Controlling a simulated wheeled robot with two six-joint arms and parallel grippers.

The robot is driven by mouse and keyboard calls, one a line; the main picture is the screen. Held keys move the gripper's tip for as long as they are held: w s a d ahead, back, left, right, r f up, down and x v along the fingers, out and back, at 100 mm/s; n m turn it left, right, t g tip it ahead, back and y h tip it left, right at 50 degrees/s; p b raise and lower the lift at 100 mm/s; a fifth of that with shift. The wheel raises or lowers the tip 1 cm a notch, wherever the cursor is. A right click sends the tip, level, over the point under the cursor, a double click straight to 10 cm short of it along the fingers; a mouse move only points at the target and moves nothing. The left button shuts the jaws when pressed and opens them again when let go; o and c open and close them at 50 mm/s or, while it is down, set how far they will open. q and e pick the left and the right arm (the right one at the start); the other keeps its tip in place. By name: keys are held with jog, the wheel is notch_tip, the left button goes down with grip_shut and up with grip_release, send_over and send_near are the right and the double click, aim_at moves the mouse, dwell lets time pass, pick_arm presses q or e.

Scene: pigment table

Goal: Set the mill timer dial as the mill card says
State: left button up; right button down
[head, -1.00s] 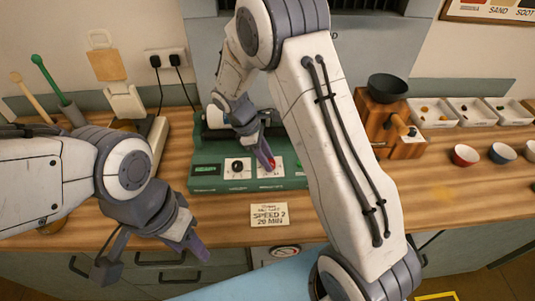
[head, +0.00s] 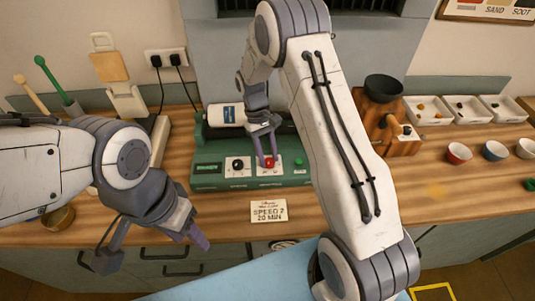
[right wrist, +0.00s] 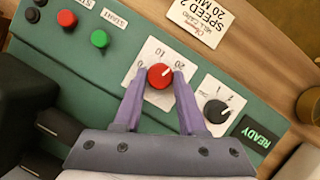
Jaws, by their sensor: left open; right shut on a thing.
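The green mill (head: 215,183) stands on the counter. Its red timer dial (right wrist: 159,76) sits on a white plate marked 0, 10 and 20; its white pointer slants up-right in the right wrist view, on the 20 side of 10, exact reading unclear. My right gripper (head: 266,162) is shut on the red dial, with a purple finger on either side. A black dial (right wrist: 215,111) is beside it. The mill card (head: 269,211) lies in front, reading "SPEED 2, 20 MIN". My left gripper (head: 152,250) is open and empty by the counter's front edge.
A green button (right wrist: 99,39) and a red button (right wrist: 67,18) are on the panel, and a lit display (right wrist: 258,134) reads "READY". A wooden grinder (head: 385,125), small bowls (head: 459,153) and white trays (head: 467,109) stand to the right. Counter between card and bowls is clear.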

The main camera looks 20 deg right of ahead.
jog(key=shift+d+m+y, duration=0.1)
jog(key=shift+m+y, duration=0.3)
jog(key=shift+m, duration=0.7)
jog(key=shift+c, duration=2.4)
grip_release()
jog(key=b+v, duration=0.2)
jog(key=v, duration=0.8)
jog(key=shift+r, duration=0.3)
